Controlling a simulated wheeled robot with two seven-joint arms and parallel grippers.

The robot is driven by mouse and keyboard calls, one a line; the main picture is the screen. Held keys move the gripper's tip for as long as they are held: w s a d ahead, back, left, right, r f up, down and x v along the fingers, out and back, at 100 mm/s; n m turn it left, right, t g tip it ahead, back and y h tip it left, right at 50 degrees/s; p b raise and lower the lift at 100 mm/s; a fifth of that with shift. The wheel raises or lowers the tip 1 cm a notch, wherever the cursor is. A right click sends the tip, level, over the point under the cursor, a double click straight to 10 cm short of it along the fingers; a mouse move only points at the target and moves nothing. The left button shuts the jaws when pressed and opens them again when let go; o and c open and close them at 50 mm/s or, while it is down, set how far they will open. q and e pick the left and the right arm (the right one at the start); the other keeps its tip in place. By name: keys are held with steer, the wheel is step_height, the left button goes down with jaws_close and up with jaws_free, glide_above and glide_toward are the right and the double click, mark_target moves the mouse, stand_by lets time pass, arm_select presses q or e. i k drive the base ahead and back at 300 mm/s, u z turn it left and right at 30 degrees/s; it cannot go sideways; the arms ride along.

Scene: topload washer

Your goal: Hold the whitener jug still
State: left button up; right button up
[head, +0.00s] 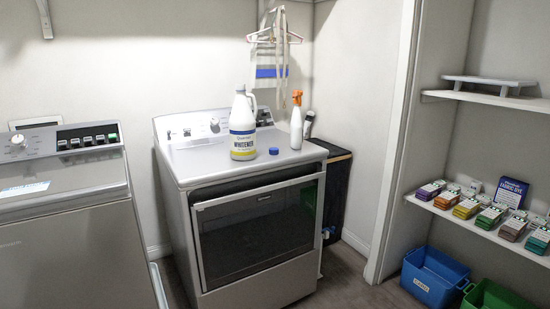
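The whitener jug (243,128) is white with a yellow and dark label. A small blue cap (274,151) lies on the same top, just right of the jug. Nothing is touching the jug that I can see. Neither of my grippers shows in the head view.
A white spray bottle with an orange head (296,120) stands right of the jug. A topload washer (62,170) is at left. Shelves (478,215) with small coloured boxes are at right, above a blue bin (434,278) and a green bin (495,296).

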mark_target(242, 122)
steer(key=u, duration=0.1)
steer(key=i, duration=1.9)
steer(key=u, duration=0.15)
